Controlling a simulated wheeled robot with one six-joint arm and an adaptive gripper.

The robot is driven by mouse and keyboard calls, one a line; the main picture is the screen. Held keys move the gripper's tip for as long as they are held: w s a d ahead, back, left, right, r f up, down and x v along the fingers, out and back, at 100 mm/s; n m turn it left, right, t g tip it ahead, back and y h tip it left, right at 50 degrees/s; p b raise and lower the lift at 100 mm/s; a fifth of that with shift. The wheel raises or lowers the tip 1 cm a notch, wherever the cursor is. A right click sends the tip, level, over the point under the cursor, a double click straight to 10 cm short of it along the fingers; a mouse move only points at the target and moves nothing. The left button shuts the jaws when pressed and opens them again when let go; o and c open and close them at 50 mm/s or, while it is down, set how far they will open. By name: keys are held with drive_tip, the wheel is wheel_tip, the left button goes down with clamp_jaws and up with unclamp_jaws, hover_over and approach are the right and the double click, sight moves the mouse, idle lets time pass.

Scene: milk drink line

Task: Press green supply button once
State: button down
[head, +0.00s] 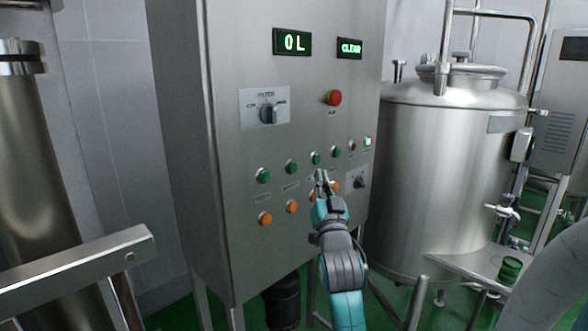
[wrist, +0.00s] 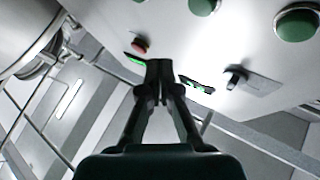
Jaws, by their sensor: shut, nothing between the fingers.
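The control cabinet's panel carries a row of round green buttons: one at the left (head: 263,175), a second (head: 291,166), a third (head: 315,158) and a fourth (head: 336,151). Their labels are too small to read, so I cannot tell which one is the supply button. My gripper (head: 321,177) is shut and empty, its tip in front of the panel just below the third green button. I cannot tell if it touches the panel. In the wrist view, my shut fingertips (wrist: 160,68) point toward the panel, and a large green button (wrist: 296,23) shows at the upper right.
Orange buttons (head: 265,218) form a lower row, partly hidden by my arm. A steel tank (head: 440,180) stands right.

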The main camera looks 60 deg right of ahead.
drive_tip(key=shift+w+d, duration=0.25)
drive_tip(key=shift+w, duration=0.7)
drive_tip(key=shift+w+d, duration=0.2)
drive_tip(key=shift+w, duration=0.8)
drive_tip(key=shift+w+d, duration=0.25)
drive_tip(key=shift+w, duration=0.7)
drive_tip(key=shift+w, duration=0.15)
drive_tip(key=shift+w, duration=0.25)
drive_tip(key=shift+w+d, duration=0.2)
drive_tip(key=shift+w, duration=0.25)
drive_tip(key=shift+s, duration=0.15)
drive_tip(key=shift+s+a, duration=0.2)
drive_tip(key=shift+s, duration=0.55)
drive_tip(key=s, duration=0.2)
drive_tip(key=s+a, duration=0.1)
drive_tip(key=s, duration=0.1)
drive_tip(key=shift+s+a, duration=0.1)
drive_tip(key=shift+s, duration=0.3)
